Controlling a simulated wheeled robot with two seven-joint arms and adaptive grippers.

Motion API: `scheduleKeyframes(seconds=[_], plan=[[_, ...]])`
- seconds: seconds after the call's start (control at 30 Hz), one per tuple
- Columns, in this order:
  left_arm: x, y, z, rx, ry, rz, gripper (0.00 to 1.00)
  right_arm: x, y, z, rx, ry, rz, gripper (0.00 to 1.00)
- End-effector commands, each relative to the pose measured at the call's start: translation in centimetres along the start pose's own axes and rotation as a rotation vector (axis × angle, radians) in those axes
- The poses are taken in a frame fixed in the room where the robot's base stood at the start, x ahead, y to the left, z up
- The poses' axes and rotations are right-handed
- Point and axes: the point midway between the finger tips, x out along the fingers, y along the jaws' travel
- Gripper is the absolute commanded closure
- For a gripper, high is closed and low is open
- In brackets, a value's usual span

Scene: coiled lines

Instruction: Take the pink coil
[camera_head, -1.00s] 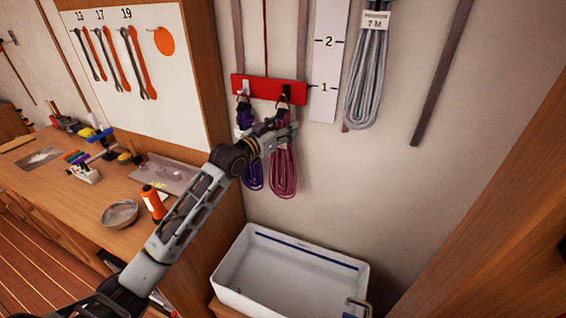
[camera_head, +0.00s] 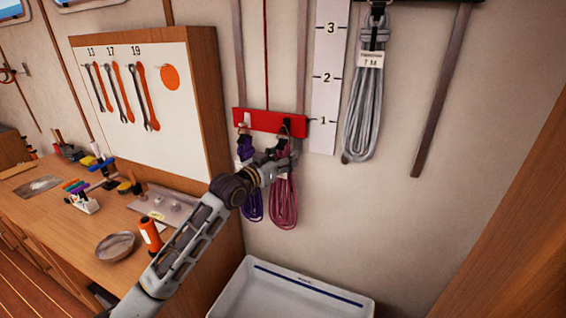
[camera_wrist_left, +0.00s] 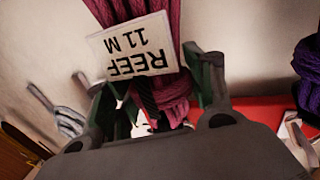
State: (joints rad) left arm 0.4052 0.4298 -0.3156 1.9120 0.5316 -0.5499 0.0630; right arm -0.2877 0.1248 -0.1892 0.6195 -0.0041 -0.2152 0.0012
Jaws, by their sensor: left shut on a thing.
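The pink coil (camera_head: 284,208) hangs below the right hook of the red board (camera_head: 268,122) on the wall. My left gripper (camera_head: 283,158) reaches in from the left and is shut on its upper part, just below the hook. In the left wrist view the pink strands (camera_wrist_left: 172,18) run between my green-edged fingers (camera_wrist_left: 165,85), with a white tag (camera_wrist_left: 133,48) reading "REEF 11 M" in front. Whether the coil's loop still bears on the hook is hidden by the gripper. My right gripper is not in view.
A purple coil (camera_head: 252,205) hangs close on the left, partly behind my arm. A grey coil (camera_head: 366,105) hangs to the right, beyond a numbered white scale (camera_head: 326,95). A white basin (camera_head: 240,295) stands below. A workbench with tools (camera_head: 60,225) is at left.

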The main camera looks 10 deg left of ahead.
Motion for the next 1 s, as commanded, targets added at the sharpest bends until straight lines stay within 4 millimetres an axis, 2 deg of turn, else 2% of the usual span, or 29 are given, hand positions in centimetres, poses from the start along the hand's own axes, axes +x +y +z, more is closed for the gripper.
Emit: scheduleKeyframes(seconds=[0.1,0.37,0.73,1.0], plan=[[0.0,-0.1,-1.2,0.002,0.007,-0.001,1.0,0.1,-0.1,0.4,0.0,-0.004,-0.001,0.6],[-1.8,0.4,-0.9,0.002,0.006,-0.001,1.0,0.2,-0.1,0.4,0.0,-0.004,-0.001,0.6],[-6.5,1.7,-0.9,0.001,0.005,-0.001,1.0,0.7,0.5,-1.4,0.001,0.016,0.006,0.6],[-9.9,2.5,-0.8,0.001,0.004,-0.001,1.0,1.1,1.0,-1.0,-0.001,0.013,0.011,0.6]])
